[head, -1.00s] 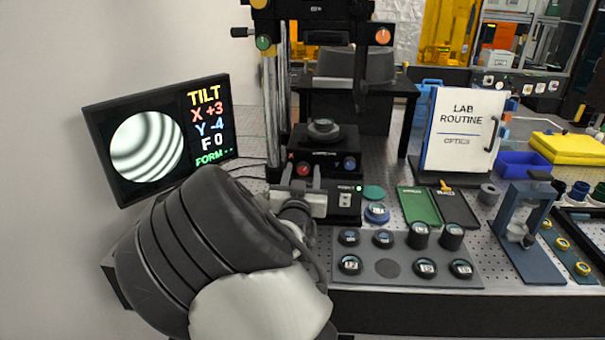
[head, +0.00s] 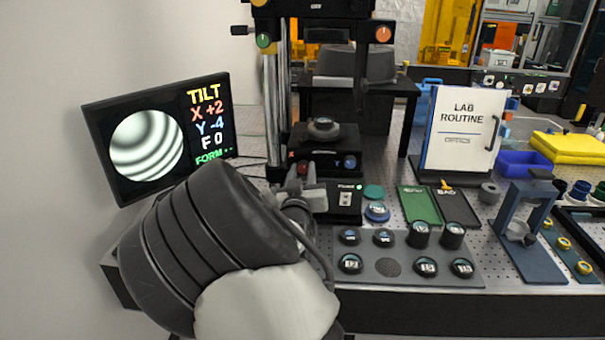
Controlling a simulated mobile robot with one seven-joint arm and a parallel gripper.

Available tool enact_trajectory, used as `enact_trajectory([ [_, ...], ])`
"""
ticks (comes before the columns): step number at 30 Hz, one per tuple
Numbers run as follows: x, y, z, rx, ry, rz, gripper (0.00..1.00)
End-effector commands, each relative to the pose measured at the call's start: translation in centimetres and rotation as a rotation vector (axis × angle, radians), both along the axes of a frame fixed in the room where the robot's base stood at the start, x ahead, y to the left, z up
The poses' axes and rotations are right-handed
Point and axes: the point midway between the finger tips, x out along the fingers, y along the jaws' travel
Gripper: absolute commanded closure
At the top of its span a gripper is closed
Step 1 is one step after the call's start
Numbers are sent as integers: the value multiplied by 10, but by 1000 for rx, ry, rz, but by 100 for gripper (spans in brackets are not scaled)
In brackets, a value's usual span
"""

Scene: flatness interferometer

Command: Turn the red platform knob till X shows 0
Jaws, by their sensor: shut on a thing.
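The red platform knob (head: 303,168) is on the left of the black platform's front face, partly covered by my gripper. My gripper (head: 302,175) is shut on the red knob, its fingers on either side of it. The monitor (head: 160,140) at left reads X +2, Y -4, F 0, beside a round picture of curved fringes. The blue knob (head: 349,163) is on the right of the same platform face, clear of my gripper. A dark round piece (head: 323,128) sits on top of the platform.
A tray of labelled round pieces (head: 387,267) lies at front centre. Green (head: 419,206) and black (head: 455,208) trays, a LAB ROUTINE binder (head: 463,130) and a blue stand (head: 530,230) are to the right. The instrument column (head: 271,100) rises behind the gripper.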

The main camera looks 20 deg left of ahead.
Motion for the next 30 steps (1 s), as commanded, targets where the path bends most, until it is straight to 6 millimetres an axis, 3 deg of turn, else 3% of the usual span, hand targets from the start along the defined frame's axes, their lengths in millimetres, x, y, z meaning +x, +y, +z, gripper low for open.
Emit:
enact_trajectory([
  [15,0,0,-1,-317,-74,0,95],
  [30,0,0,-1,-380,-89,0,95],
])
